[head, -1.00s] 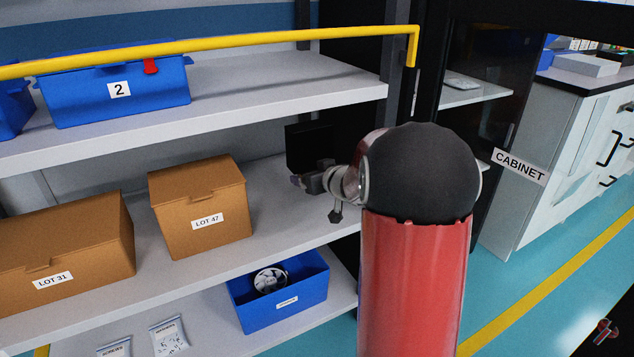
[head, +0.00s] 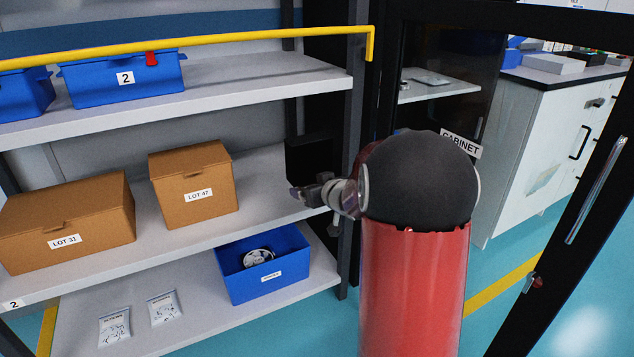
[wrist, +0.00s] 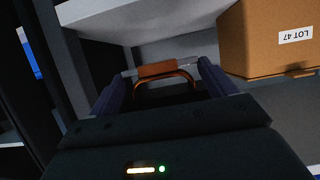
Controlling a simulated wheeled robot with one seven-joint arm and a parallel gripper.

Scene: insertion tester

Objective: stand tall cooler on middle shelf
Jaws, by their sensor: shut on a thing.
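My gripper (head: 312,192) is shut on the tall cooler (head: 308,156), a dark upright block at the right end of the middle shelf (head: 258,182). In the wrist view, copper-coloured curved pipes (wrist: 166,80) of the cooler show between the two fingers of my gripper (wrist: 158,88). The cooler's lower part is partly hidden by my gripper in the head view. I cannot tell whether its base touches the shelf.
The LOT 47 box (head: 190,175) stands left of the cooler, with the LOT 31 box (head: 70,220) beyond. A dark post (head: 352,180) stands at the shelf's right end. The upper shelf (head: 230,90) is overhead.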

